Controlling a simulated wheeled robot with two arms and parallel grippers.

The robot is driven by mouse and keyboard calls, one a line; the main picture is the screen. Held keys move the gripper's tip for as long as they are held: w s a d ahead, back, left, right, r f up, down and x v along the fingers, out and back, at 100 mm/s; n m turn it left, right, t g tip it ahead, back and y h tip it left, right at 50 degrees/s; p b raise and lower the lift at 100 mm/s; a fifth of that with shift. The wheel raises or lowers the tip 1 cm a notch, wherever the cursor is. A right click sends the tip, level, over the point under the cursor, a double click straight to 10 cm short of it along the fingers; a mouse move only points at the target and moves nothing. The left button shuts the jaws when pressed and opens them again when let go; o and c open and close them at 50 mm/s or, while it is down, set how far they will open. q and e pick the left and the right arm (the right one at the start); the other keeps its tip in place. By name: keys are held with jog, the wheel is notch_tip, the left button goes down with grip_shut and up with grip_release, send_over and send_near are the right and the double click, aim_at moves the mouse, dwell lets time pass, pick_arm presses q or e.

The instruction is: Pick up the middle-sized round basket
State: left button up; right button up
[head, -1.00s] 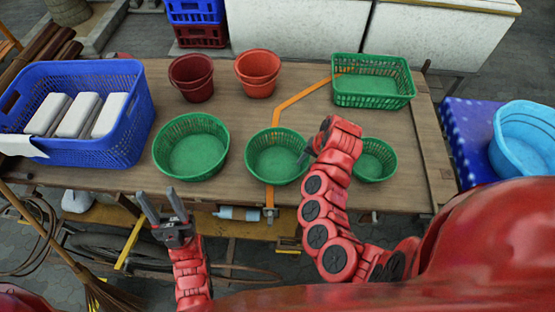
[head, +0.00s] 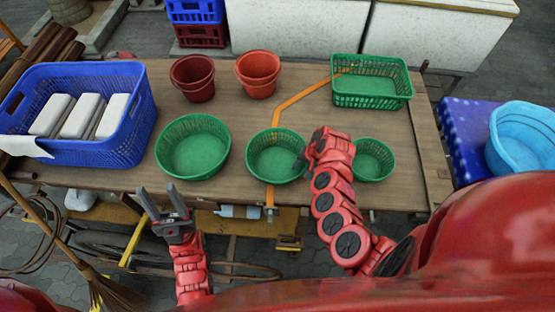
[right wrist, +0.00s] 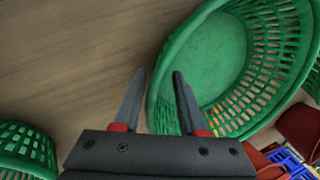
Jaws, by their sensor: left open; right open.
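Three round green baskets stand in a row on the wooden table. The middle-sized one (head: 272,156) is between the large one (head: 193,148) and the small one (head: 373,161). My right gripper (head: 302,161) is open at the middle-sized basket's right side, its fingers partly hidden by my arm. In the right wrist view the basket (right wrist: 213,62) fills the right half. My open fingers (right wrist: 158,76) point at its near wall, which shows between them; contact cannot be told. My left gripper (head: 160,192) is open and empty before the table's front edge.
A blue crate (head: 128,130) with white blocks stands left. A dark red bucket (head: 192,80), an orange-red bucket (head: 258,75) and a rectangular green basket (head: 371,98) stand at the back. Bare wood (head: 225,105) lies between. A light blue basin (head: 525,135) is far right.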

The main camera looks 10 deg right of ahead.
grip_shut()
dwell(1.3)
